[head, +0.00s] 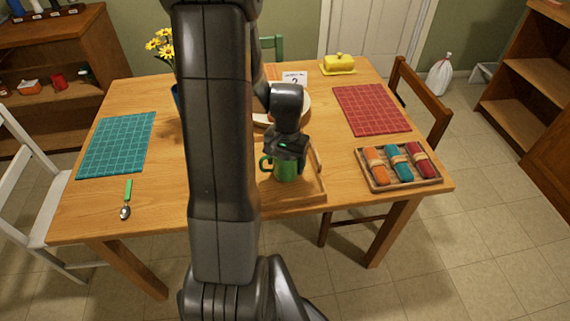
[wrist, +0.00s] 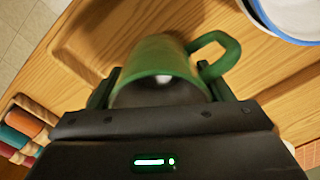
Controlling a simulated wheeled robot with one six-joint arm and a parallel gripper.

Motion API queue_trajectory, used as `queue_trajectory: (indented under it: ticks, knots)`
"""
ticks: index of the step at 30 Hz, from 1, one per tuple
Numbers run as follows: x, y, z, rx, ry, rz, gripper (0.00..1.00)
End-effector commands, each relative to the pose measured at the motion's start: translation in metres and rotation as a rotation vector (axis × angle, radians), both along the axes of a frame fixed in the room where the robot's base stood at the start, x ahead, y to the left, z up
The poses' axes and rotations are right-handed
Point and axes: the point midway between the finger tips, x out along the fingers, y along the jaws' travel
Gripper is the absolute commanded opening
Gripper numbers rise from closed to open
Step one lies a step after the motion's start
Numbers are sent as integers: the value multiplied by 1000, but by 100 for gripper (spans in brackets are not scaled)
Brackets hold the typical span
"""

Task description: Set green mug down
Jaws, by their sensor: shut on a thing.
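The green mug (head: 285,167) is in my gripper (head: 287,152), over the wooden tray (head: 308,191) near the table's front edge. In the wrist view the green mug (wrist: 160,62) lies between the two dark fingers of my gripper (wrist: 158,90), with its handle out to the right. In the head view the handle points left and the mug looks roughly upright. I cannot tell whether the mug's base touches the tray. The wooden tray (wrist: 85,40) fills the background of the wrist view. My arm hides the tray's left part in the head view.
A wooden box (head: 398,183) with rolled napkins stands right of the tray. A plate (head: 298,107), partly hidden, is behind it. A red placemat (head: 371,109), a teal placemat (head: 116,144) and a green-handled spoon (head: 126,199) lie on the table (head: 170,185). A yellow butter dish (head: 339,64) is at the back.

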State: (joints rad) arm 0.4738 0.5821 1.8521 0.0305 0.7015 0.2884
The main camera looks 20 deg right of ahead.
Motion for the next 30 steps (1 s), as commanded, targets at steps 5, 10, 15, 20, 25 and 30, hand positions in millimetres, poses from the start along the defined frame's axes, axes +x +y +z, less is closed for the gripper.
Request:
queue_trajectory:
  ticks: [5,10,15,20,25,30]
  knots:
    - [0,0,-13,-1,-1,0,41]
    - [0,0,-13,-1,-1,0,41]
    - [0,0,-17,-1,-1,0,41]
    - [0,0,-16,-1,-1,0,94]
    - [0,0,-16,-1,-1,0,94]
    - [0,0,-12,-1,-1,0,94]
